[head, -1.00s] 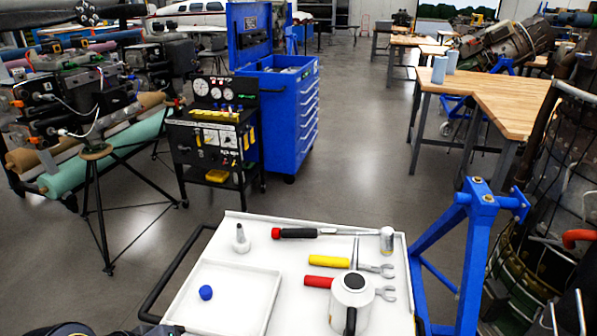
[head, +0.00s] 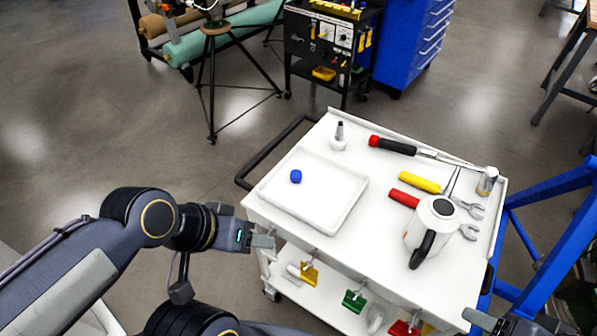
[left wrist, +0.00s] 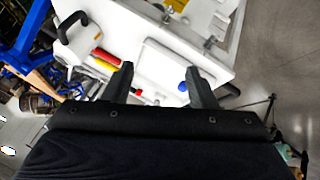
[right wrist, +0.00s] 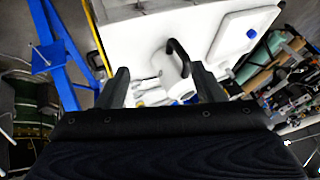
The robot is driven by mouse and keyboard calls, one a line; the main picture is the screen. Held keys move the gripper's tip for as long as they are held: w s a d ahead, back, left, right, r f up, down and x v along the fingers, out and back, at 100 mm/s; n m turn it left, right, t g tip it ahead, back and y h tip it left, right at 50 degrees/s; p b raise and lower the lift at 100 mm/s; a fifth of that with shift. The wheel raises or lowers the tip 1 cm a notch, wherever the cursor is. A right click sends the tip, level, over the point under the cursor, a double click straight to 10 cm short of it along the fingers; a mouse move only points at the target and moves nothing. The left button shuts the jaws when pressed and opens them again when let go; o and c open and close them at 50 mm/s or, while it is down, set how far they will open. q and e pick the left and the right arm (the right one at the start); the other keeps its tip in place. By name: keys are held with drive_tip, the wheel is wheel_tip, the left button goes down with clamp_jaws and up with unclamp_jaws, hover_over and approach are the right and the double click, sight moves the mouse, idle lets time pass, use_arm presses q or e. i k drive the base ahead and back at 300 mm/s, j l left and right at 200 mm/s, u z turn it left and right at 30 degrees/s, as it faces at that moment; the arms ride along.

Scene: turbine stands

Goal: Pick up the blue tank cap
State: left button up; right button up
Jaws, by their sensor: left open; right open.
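The blue tank cap (head: 295,176) is a small round blue piece lying in the white tray (head: 345,215) on the left part of the cart top. It also shows in the left wrist view (left wrist: 183,87), beside a fingertip, and in the right wrist view (right wrist: 250,33). My left gripper (head: 268,243) is open and empty near the cart's front left edge, apart from the cap; its two fingers show in the left wrist view (left wrist: 160,82). My right gripper (right wrist: 160,85) is open and empty, with the white pitcher showing between and beyond its fingers.
A blue stand (head: 550,200) stands right of the cart.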

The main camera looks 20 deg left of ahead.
sight(296, 174)
drive_tip(key=z, duration=2.45)
drive_tip(key=u, duration=3.25)
drive_tip(key=i+j+u, duration=0.25)
drive_tip(key=i+j, duration=0.35)
